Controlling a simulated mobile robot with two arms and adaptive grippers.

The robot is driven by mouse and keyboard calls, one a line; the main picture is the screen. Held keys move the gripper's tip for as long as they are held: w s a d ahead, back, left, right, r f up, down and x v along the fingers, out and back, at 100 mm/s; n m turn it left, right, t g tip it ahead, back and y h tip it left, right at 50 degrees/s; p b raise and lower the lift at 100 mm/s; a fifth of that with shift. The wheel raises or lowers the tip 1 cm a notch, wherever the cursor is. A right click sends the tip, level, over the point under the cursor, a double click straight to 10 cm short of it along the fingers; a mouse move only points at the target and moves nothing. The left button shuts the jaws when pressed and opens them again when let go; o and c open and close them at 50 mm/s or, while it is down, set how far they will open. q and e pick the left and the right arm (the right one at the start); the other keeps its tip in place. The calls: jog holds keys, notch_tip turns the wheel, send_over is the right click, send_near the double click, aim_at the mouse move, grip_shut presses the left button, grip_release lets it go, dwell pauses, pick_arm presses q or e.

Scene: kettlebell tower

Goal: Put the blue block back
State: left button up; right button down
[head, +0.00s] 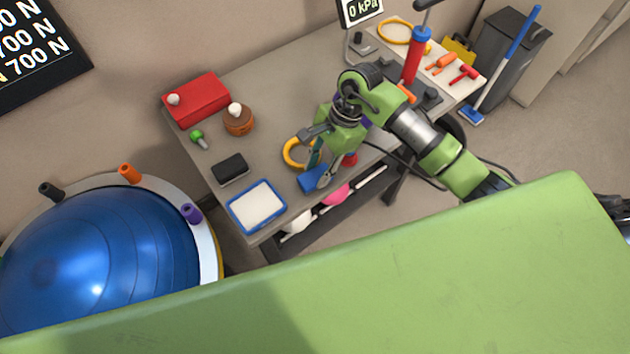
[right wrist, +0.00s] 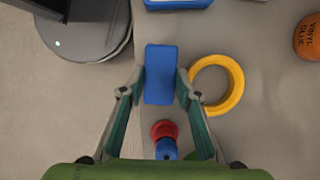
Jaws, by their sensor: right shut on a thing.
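The blue block (head: 312,179) is at the front edge of the grey workbench (head: 283,92). My right gripper (head: 318,168) is shut on it. In the right wrist view the blue block (right wrist: 160,72) sits between the two fingertips of my right gripper (right wrist: 161,82), one at each long side. I cannot tell whether the block touches the bench top or is just above it. My left gripper is not in view.
A yellow ring (right wrist: 217,86) lies right beside the block. A blue-rimmed tray (head: 235,213), black box (head: 230,170) and glue can (head: 238,124) stand nearby. A blue dome (head: 95,265) is left of the bench.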

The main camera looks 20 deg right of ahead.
jog(key=shift+f, duration=0.1)
jog(key=c, duration=1.3)
grip_release()
jog(key=shift+o, duration=0.2)
jog(key=c, duration=0.4)
jog(key=p+v, duration=0.4)
jog(key=v, duration=0.4)
jog(key=shift+d+r, duration=0.15)
jog(key=shift+r, duration=0.2)
jog(key=shift+d+r, duration=0.1)
jog(key=shift+r, duration=0.05)
